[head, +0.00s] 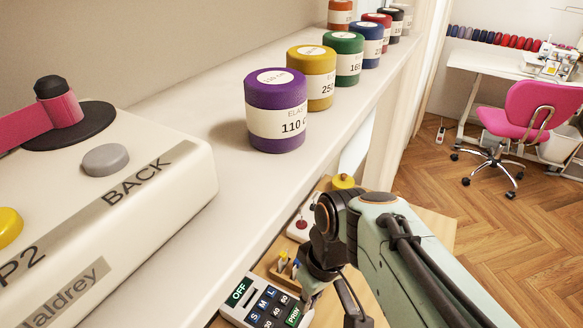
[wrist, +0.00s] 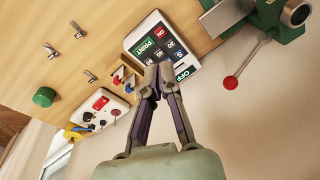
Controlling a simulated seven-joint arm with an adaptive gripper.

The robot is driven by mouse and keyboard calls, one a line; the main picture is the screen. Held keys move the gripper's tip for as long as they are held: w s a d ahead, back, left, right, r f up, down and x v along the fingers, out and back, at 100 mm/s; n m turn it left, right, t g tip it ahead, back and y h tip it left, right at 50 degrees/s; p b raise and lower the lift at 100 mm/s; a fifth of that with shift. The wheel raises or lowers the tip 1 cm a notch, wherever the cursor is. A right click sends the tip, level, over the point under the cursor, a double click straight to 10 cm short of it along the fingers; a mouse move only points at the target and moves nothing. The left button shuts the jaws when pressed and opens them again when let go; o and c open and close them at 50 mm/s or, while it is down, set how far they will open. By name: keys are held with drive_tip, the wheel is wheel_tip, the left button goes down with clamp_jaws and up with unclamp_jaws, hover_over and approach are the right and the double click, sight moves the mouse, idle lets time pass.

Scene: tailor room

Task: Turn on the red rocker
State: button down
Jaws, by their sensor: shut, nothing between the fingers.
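My gripper (wrist: 158,80) is shut and empty, its fingertips overlapping the white keypad in the wrist view. Just left of the fingertips, a small wooden block (wrist: 131,71) carries coloured rocker-like pieces. One small piece looks red (wrist: 117,80) and another blue; they are too small to tell their position. In the head view, the same block (head: 277,270) sits behind the keypad, left of my gripper (head: 309,290), which is partly hidden by my own arm. I cannot tell whether the fingertips touch anything.
The white keypad (wrist: 142,33) has OFF, PRINT and ON keys. A white box (wrist: 101,121) with a red button stands beside the block. A green machine (wrist: 283,22) with a red-knobbed lever (wrist: 231,82) is at right. Above, a shelf (head: 215,232) holds several coloured spools.

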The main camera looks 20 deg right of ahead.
drive_tip(key=w+d+f+n+t+y, duration=0.2)
drive_tip(key=w+d+f+n+t, duration=0.1)
drive_tip(key=w+d, duration=0.6)
drive_tip(key=w+d+f+n+t+y, duration=0.2)
drive_tip(key=w+d+f, duration=0.4)
drive_tip(key=w+d, duration=0.4)
drive_tip(key=w+t, duration=0.1)
drive_tip(key=w, duration=0.2)
drive_tip(key=shift+d+n+t, duration=0.3)
drive_tip(key=shift+n, duration=0.1)
drive_tip(key=x, duration=1)
drive_tip(key=shift+a, duration=0.1)
drive_tip(key=f, duration=0.3)
drive_tip(key=shift+w+d+f, duration=0.15)
drive_tip(key=shift+d, duration=0.05)
drive_tip(key=shift+f, duration=0.35)
